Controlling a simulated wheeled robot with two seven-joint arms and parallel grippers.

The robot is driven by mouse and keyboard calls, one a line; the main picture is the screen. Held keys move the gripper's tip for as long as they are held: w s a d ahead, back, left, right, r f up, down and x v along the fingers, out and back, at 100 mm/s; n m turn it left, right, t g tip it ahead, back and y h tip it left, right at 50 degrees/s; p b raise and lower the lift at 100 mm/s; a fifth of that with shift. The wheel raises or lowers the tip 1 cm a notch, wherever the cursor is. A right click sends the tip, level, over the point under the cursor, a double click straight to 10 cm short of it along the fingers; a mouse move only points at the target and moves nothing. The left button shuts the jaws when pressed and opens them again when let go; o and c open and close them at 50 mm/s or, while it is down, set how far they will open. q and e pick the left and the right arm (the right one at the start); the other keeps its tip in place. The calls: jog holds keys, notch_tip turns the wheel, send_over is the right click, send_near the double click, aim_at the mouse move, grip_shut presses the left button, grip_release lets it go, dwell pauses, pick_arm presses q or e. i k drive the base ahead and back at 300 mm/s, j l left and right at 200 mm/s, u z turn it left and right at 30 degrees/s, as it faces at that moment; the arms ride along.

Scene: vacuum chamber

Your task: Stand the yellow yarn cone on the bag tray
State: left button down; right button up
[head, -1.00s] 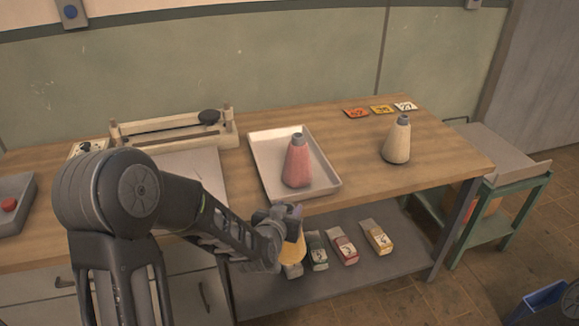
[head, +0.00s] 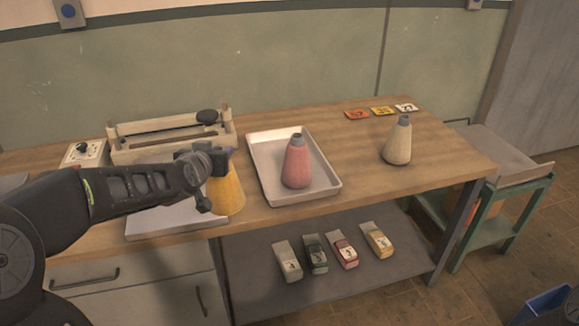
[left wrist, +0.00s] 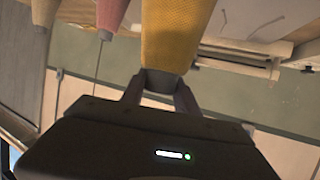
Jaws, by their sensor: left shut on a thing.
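The yellow yarn cone (head: 227,196) is upright, its top held in my left gripper (head: 208,160). It hangs over or near the right edge of a flat pale plate (head: 165,222) in front of the sealer; whether its base touches anything is unclear. In the left wrist view the fingers (left wrist: 161,82) are closed on the narrow end of the cone (left wrist: 172,35). A rimmed pale tray (head: 322,197), just right of the yellow cone, holds a pink cone (head: 297,167). I cannot tell which of the two is the bag tray. My right gripper is out of view.
A sealer with a black knob (head: 170,135) stands behind the plate. A cream cone (head: 397,143) stands on the table's right part, near several number cards (head: 382,110). Several small boxes (head: 345,252) lie on the lower shelf. A green cart (head: 500,215) stands at right.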

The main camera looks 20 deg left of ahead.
aim_at(281, 151)
jog(key=i, duration=1.45)
